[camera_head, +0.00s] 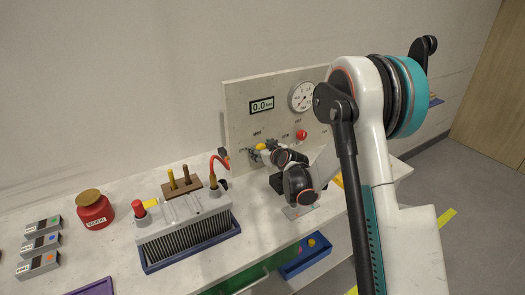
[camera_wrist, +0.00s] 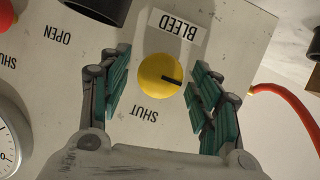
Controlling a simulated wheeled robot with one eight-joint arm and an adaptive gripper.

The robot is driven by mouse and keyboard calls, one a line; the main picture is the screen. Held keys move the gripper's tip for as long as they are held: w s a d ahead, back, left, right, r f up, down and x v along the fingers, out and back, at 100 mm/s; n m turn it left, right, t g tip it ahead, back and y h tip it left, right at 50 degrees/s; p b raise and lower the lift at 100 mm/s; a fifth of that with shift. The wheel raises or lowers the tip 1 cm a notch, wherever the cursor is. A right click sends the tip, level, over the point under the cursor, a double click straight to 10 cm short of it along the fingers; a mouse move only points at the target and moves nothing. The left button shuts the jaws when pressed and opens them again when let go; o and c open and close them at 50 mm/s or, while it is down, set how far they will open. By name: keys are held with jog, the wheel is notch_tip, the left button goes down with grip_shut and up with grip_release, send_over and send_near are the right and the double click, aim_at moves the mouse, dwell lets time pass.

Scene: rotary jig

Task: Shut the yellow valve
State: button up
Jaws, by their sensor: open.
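The yellow valve (camera_wrist: 158,70) is a round knob on the light panel in the wrist view, with a black pointer line toward the right of the picture. The BLEED label (camera_wrist: 171,24) is above it and the SHUT label (camera_wrist: 141,113) below; both read upside down. The pointer is at neither label. My gripper (camera_wrist: 160,82) is open, its green-padded fingers on either side of the knob, with visible gaps. In the head view the yellow valve (camera_head: 261,146) shows just beyond my gripper (camera_head: 264,153), which partly hides the panel.
The panel (camera_head: 240,115) carries a gauge (camera_head: 302,96), a display (camera_head: 262,106) and a red knob (camera_head: 302,134). A red hose (camera_head: 215,160) curves close on the left; it is at the right in the wrist view (camera_wrist: 282,95). A finned grey block (camera_head: 185,232) stands on the bench in front.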

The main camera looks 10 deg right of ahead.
jog(key=c, duration=1)
jog(key=shift+c, duration=0.2)
jog(key=m+y+b, duration=0.1)
jog(key=m, duration=0.1)
jog(key=m+y+b, duration=0.1)
jog(key=m+y, duration=0.1)
jog(key=m+g+y+b, duration=0.1)
jog(key=m, duration=0.1)
jog(key=shift+w+d+m+y, duration=0.1)
jog(key=shift+d+m+y, duration=0.2)
jog(key=shift+d+y, duration=0.1)
jog(key=shift+a, duration=0.1)
